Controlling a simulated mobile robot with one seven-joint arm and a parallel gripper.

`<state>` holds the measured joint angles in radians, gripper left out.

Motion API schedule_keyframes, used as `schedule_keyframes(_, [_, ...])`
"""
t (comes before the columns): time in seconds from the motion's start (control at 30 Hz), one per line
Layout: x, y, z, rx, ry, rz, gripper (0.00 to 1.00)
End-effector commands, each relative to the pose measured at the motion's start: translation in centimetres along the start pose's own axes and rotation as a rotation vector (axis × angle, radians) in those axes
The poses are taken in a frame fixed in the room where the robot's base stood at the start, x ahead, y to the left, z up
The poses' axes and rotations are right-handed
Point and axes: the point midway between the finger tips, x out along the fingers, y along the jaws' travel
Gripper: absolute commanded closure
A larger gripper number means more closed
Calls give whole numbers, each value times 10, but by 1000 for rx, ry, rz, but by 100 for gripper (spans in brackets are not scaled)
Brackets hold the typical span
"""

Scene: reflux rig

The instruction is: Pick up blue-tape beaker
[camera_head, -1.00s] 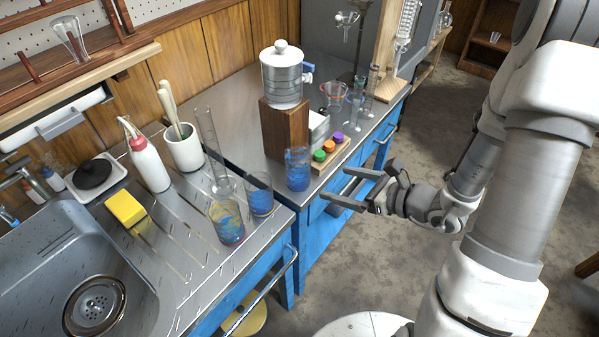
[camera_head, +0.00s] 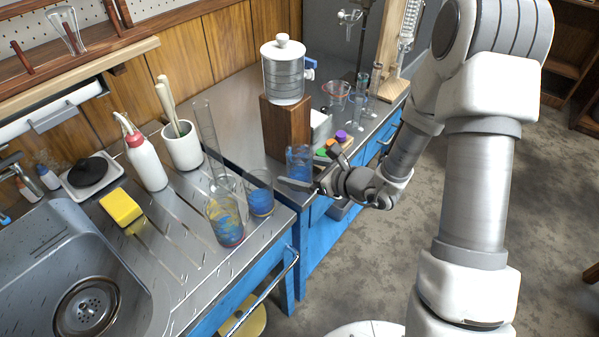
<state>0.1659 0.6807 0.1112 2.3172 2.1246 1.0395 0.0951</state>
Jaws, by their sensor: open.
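Three clear glass beakers show blue on them. One beaker (camera_head: 298,161) stands upright near the front edge of the metal bench, right of the gap between the counters. A second beaker (camera_head: 260,196) and a third, with yellow and blue on it (camera_head: 225,224), stand on the drainboard at the left. I cannot tell for sure which one bears blue tape. My gripper (camera_head: 306,172) is open at the first beaker, with one finger in front of its lower part. The far finger is partly hidden, and contact cannot be told.
Coloured caps (camera_head: 335,144) lie close by on the right. A tall glass cylinder (camera_head: 208,140) stands at left. The sink (camera_head: 70,270) is at lower left.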

Motion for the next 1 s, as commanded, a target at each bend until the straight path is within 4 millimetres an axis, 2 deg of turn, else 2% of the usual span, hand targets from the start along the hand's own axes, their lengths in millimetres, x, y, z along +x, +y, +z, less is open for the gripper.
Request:
schedule_keyframes(0.2, [1,0,0,0,0,0,0])
schedule_keyframes(0.7, [0,0,0,-1,0,0,90])
schedule_keyframes(1.0, [0,0,2,-1,-1,0,90])
